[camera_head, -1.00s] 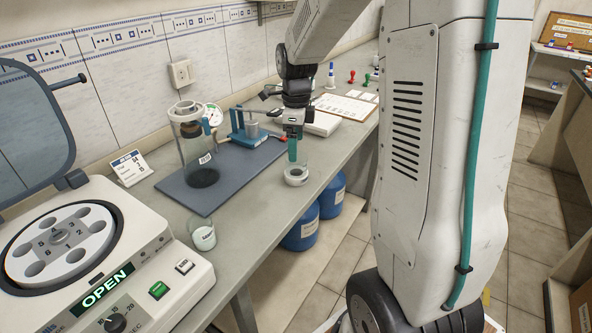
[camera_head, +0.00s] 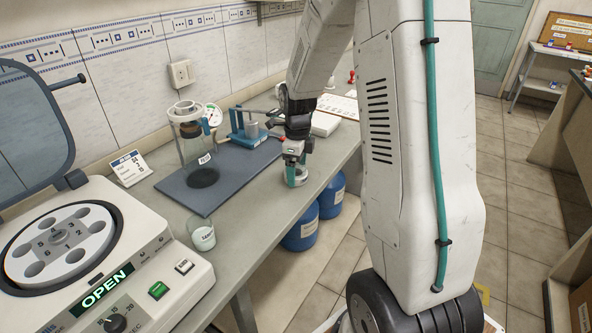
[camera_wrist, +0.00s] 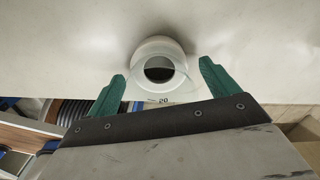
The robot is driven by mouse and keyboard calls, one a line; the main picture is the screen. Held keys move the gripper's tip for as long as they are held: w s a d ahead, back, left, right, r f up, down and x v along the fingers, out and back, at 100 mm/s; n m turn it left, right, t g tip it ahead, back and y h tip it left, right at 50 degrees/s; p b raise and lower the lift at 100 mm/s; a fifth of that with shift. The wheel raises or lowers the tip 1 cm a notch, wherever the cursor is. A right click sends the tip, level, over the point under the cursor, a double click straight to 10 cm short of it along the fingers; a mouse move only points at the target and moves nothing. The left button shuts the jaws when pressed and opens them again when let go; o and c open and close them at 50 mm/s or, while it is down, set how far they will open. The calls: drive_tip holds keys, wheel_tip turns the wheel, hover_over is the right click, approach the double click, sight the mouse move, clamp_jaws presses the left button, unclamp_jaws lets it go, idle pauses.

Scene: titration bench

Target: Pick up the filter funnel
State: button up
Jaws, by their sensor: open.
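The filter funnel, a clear piece with a "20" mark (camera_wrist: 163,98), appears between my fingers in the wrist view. It stands at a white ring-shaped holder (camera_wrist: 150,48) with a dark hole, on the bench. My gripper (camera_wrist: 162,70) is open, its green fingers spread to the left and right of the funnel with a gap on each side. In the head view my gripper (camera_head: 297,175) points down at the bench's front edge, its fingers down around the funnel. They largely hide the funnel and holder there.
A blue-grey mat (camera_head: 225,175) with a tall glass cylinder (camera_head: 192,140) lies to the left. A blue stand (camera_head: 250,130) is behind. A small beaker (camera_head: 203,235) and an open centrifuge (camera_head: 80,270) stand nearer. Blue drums (camera_head: 302,233) sit below the bench.

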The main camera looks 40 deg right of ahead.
drive_tip(key=c, duration=1.1)
drive_tip(key=shift+r, duration=0.1)
